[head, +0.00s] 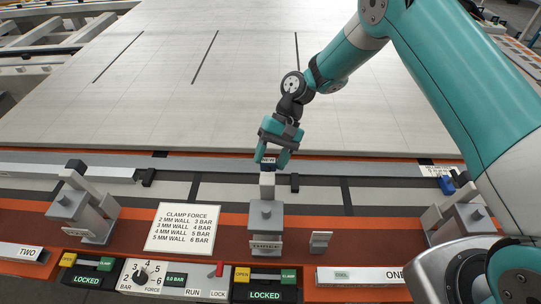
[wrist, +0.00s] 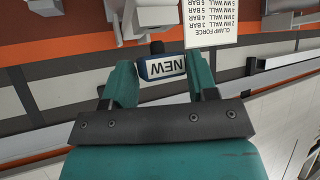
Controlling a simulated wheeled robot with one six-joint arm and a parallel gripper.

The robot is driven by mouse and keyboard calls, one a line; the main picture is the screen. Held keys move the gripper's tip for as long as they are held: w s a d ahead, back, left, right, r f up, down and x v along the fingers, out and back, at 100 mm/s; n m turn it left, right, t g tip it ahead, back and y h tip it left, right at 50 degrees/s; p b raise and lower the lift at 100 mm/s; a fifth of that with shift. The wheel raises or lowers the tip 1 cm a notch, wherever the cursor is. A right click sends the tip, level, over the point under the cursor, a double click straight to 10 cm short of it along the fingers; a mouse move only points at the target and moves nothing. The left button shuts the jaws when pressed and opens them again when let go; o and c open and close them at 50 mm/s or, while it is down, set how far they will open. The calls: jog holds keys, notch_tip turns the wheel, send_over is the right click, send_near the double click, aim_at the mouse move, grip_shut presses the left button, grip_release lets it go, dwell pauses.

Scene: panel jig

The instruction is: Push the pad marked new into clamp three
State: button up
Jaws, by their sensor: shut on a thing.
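The pad marked NEW (wrist: 166,67) is a small blue block with a white label and a dark stub. My gripper (wrist: 160,75) is shut on it, one finger on each side. In the head view my gripper (head: 272,153) hangs at the upper end of clamp three's pale arm (head: 267,187), with the pad mostly hidden between the fingers. Clamp three (head: 266,213) is a grey unit on the red-brown rail, with its name plate in front. In the wrist view the stub points toward the clamp. I cannot tell whether the stub is inside the clamp arm or just short of it.
Another clamp (head: 84,212) stands at left, and one (head: 452,215) at right with a blue pad (head: 447,185). A clamp force sign (head: 183,229) lies left of clamp three. LOCKED displays (head: 265,295) line the front. The pale panel (head: 200,90) behind is mostly clear.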

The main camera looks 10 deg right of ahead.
jog(key=shift+s+a+f, duration=0.1)
jog(key=shift+s+a, duration=0.15)
jog(key=shift+s, duration=0.8)
jog(key=o, duration=1.2)
jog(key=shift+p+v, duration=0.4)
jog(key=shift+v, duration=8.4)
jog(key=shift+w+f, duration=0.1)
jog(key=shift+f, duration=0.05)
